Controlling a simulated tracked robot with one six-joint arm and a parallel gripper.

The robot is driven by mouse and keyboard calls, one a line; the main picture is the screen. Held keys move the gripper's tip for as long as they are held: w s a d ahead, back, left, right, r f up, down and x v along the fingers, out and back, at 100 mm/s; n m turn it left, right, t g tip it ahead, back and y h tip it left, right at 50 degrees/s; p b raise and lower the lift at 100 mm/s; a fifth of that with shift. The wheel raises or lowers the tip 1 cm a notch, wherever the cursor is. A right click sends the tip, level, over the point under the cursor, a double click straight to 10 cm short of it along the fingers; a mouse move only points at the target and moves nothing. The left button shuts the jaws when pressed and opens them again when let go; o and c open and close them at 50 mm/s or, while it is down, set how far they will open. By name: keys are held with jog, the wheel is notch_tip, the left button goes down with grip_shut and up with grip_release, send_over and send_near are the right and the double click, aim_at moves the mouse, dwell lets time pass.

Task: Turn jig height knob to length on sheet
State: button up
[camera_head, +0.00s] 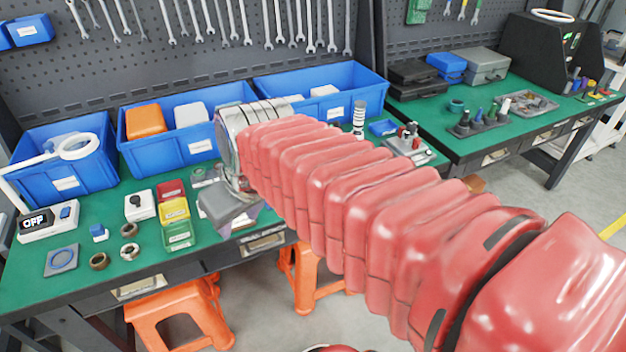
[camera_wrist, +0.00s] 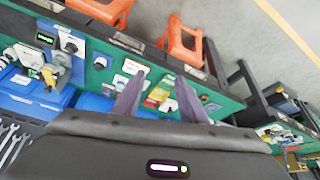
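My gripper (camera_wrist: 158,100) has its two dark fingers spread apart in the wrist view, with nothing held between them. In the head view its grey body (camera_head: 230,207) hangs over the front middle of the green bench, partly hidden by my red arm. A metal fixture with red and black knobs (camera_head: 410,146) stands right of my arm; I cannot tell if it is the jig. A white box with a black knob (camera_head: 138,206) sits to the left. No length sheet can be made out.
Blue bins (camera_head: 65,180) line the back of the bench. Orange stools (camera_head: 180,310) stand below. A second bench (camera_head: 470,143) is at the right.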

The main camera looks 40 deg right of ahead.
jog(key=w+d+f, duration=0.3)
jog(key=w+d, duration=0.1)
jog(key=d, duration=0.7)
jog(key=w+d+f+n, duration=0.1)
jog(key=w+d+f, duration=0.3)
jog(key=d, duration=0.8)
jog(key=w+d+f+n, duration=0.1)
jog(key=w+d+f, duration=0.2)
jog(key=d, duration=0.8)
jog(key=shift+w+d+f+y, duration=0.15)
jog(key=shift+w+d+y, duration=0.15)
jog(key=shift+w, duration=0.8)
jog(key=shift+f, duration=0.1)
jog(key=x, duration=1.3)
jog(key=shift+f, duration=0.4)
jog(key=shift+s, duration=0.1)
jog(key=c, duration=0.8)
